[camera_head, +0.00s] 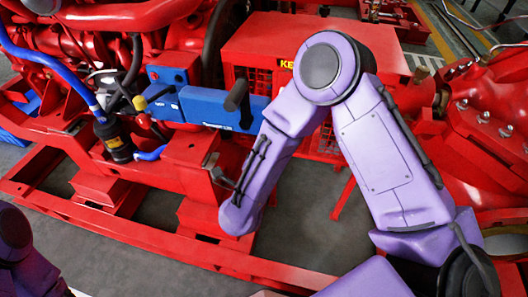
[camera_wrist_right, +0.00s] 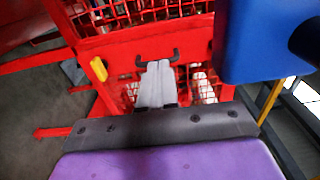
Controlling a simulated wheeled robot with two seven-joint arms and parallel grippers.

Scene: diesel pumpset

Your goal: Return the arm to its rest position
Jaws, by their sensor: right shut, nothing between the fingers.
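My right arm (camera_head: 385,155) is bent in front of the red pumpset in the head view. Its elbow is raised and its forearm slopes down to the left. The right gripper is not clearly visible in the head view. In the right wrist view the right gripper (camera_wrist_right: 157,66) shows as pale fingers close together, shut and empty, pointing toward a red frame with mesh panels (camera_wrist_right: 140,25). I cannot tell the gap to that frame. Only a dark part of my left arm (camera_head: 18,245) shows at the lower left; its gripper is out of view.
The red base rails (camera_head: 130,238) run below the forearm. A blue box (camera_head: 215,106) with a black knob is close to the forearm's left, and a blue body (camera_wrist_right: 262,40) is near in the wrist view. Grey floor (camera_head: 310,225) shows open below.

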